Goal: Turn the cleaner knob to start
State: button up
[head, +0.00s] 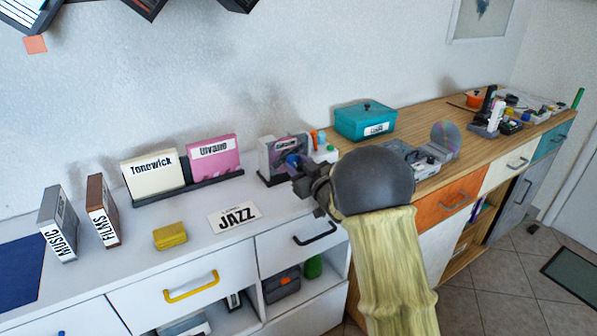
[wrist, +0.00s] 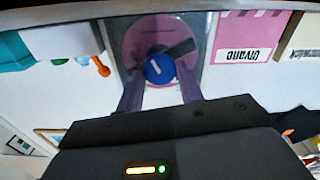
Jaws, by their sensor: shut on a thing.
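The disc cleaner (head: 268,160) is a grey unit with a clear front, standing upright on the white cabinet against the wall. Its blue knob (head: 292,160) faces out toward my gripper. In the wrist view the blue knob (wrist: 159,69) sits in front of a pink-purple disc (wrist: 140,38), and a white mark on the knob runs at a slight tilt. A dark arm-like part lies beside the knob. My gripper (wrist: 160,78) has one purple finger on each side of the knob and is shut on it. In the head view, my gripper and arm hide part of the cleaner's right side.
A "JAZZ" card (head: 235,214) and yellow block (head: 170,235) lie nearer the front. A teal box (head: 365,120) stands behind my arm.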

jog(key=n+b, duration=0.4)
jog(key=shift+f+n, duration=0.2)
jog(key=shift+n, duration=0.1)
jog(key=n+b, duration=0.3)
jog(key=shift+n+b, duration=0.3)
jog(key=n+b, duration=0.3)
jog(key=shift+f+n+b, duration=0.1)
jog(key=shift+n+b, duration=0.2)
jog(key=n+b, duration=0.3)
jog(key=shift+n+b, duration=0.3)
jog(key=shift+b, duration=0.05)
jog(key=n+b, duration=0.3)
jog(key=shift+n+b, duration=0.4)
jog(key=n+b, duration=0.4)
jog(key=shift+f, duration=0.1)
jog(key=n+b, duration=0.4)
jog(key=shift+n, duration=0.4)
jog(key=shift+n+b, duration=1.05)
jog(key=shift+n, duration=0.45)
